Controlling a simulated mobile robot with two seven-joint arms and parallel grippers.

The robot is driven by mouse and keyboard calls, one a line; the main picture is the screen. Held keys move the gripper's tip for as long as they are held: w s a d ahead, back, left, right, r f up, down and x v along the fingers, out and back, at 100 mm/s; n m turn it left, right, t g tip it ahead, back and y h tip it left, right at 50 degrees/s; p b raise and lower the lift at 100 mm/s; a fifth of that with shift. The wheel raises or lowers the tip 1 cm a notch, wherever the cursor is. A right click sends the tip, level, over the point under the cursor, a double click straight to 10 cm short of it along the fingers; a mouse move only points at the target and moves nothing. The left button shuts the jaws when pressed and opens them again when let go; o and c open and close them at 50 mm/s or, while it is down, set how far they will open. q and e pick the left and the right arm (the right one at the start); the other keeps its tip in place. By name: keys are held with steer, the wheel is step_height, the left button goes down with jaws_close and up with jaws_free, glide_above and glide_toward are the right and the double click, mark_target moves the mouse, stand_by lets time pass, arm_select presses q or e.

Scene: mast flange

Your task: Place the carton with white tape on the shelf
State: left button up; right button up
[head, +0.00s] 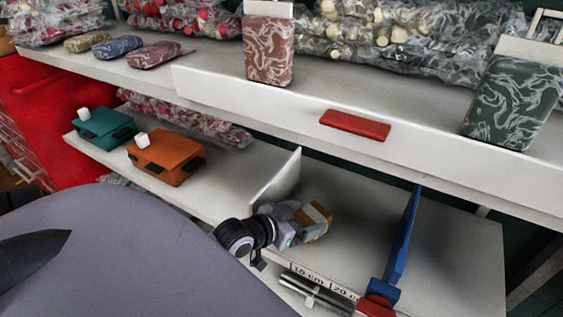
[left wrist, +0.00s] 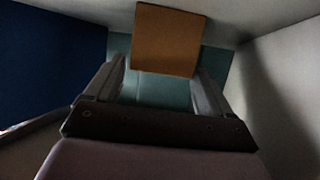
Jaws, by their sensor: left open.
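A small brown-orange carton (head: 318,213) is on the lower shelf (head: 455,245), right of an upright white divider (head: 277,180). A pale patch shows beside its brown face, but I cannot tell whether it is white tape. My left gripper (head: 308,222) is at the carton and partly hides it. In the left wrist view the carton's plain brown face (left wrist: 168,40) lies ahead between the two open fingers (left wrist: 163,82), with gaps at the sides near the fingertips. My right gripper is not in view.
A blue upright panel (head: 404,238) stands right of the carton. Teal (head: 103,128) and orange (head: 166,157) boxes sit left on the lower shelf. The lower shelf's right end is clear.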

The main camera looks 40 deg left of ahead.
arm_select(q)
steer(key=p+v, duration=0.1)
steer(key=v, duration=0.7)
steer(key=shift+s+f, duration=0.1)
steer(key=shift+s, duration=0.1)
steer(key=s+d+f+g, duration=0.2)
steer(key=s+d+f, duration=0.5)
steer(key=d+f, duration=0.4)
steer(key=shift+d+g, duration=0.4)
step_height(320, 180, up, 7)
steer(key=p, duration=0.8)
steer(key=shift+s+a+m, duration=0.15)
steer(key=shift+a+m, duration=0.15)
steer(key=shift+a, duration=0.05)
